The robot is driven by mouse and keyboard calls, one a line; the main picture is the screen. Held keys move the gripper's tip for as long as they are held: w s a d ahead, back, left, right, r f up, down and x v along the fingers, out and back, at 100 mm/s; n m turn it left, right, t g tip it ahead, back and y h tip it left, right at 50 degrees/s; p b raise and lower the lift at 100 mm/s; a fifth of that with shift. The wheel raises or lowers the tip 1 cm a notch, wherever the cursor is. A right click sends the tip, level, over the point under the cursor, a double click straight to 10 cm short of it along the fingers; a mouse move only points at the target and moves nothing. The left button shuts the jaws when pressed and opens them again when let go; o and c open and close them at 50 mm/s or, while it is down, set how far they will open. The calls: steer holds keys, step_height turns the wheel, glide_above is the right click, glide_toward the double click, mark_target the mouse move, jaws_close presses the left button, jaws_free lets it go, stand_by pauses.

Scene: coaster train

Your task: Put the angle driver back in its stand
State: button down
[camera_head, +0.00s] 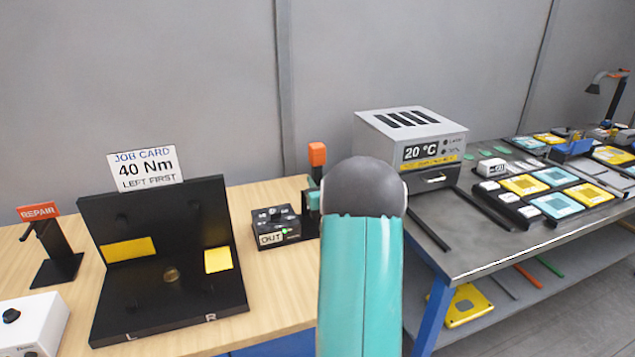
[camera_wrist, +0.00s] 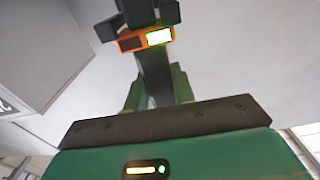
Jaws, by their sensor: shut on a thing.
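The angle driver (camera_head: 317,153), with an orange end and a dark neck, stands upright behind the controller box's right side, partly hidden by my teal arm. In the wrist view the driver (camera_wrist: 154,72) is a dark shaft with an orange band and a lit green-white display. My gripper (camera_wrist: 158,92) is shut on the shaft, its green fingers on both sides. In the head view only a bit of my gripper (camera_head: 314,199) shows. A black upright piece (camera_head: 309,222) beside the box may be the stand; whether the driver touches it is hidden.
A black controller box (camera_head: 278,230) reads OUT, with a green light. Left of it is a black fixture (camera_head: 165,318) with yellow pads and a job card (camera_head: 145,168) reading 40 Nm. A REPAIR stand (camera_head: 58,262) is farther left. A grey oven (camera_head: 411,140) stands right.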

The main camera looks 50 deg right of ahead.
steer(key=shift+f, duration=0.1)
stand_by(0.4)
steer(key=c, duration=1.1)
jaws_free()
steer(key=shift+f, duration=0.3)
steer(key=v, duration=1.3)
steer(key=shift+s+a+r, duration=0.15)
steer(key=shift+s+a, duration=0.1)
steer(key=shift+s, duration=0.1)
